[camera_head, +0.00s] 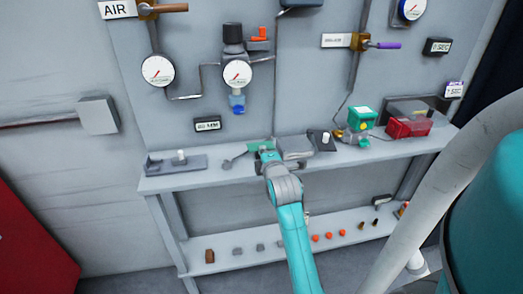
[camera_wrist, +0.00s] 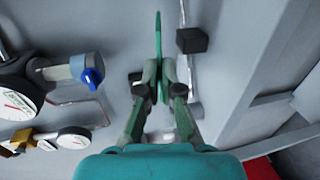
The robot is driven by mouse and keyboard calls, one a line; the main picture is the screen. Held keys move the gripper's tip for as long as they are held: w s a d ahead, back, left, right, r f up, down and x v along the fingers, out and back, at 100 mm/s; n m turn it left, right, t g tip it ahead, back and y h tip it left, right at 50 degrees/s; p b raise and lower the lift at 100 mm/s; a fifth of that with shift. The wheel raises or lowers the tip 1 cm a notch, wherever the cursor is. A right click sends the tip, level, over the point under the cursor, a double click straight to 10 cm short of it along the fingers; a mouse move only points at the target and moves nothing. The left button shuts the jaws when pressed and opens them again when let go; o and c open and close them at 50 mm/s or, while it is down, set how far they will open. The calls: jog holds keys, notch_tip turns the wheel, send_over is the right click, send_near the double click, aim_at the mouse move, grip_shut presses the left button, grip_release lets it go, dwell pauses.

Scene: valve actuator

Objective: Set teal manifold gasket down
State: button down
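The teal manifold gasket (camera_wrist: 158,35) shows as a thin green strip, edge-on, between my fingertips in the wrist view. In the head view the gasket (camera_head: 257,145) is a small green patch at the tip of my arm, over the upper shelf. My gripper (camera_wrist: 160,72) is shut on it, one finger on each side. In the head view my gripper (camera_head: 267,157) reaches in over the shelf and hides part of the gasket. I cannot tell whether the gasket touches the shelf.
The upper shelf (camera_head: 222,172) holds a grey tray (camera_head: 175,165) at left, a dark wrench-like tool (camera_head: 232,160), a grey block (camera_head: 295,146), a green-topped box (camera_head: 362,117) and a red box (camera_head: 408,127). Gauges and pipes cover the panel behind. Small parts line the lower shelf (camera_head: 225,267).

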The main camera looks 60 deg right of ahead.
jog(key=r+v, duration=0.1)
jog(key=v, duration=0.9)
jog(key=shift+r, duration=0.4)
jog(key=shift+s+a, duration=0.15)
jog(key=shift+a, duration=0.05)
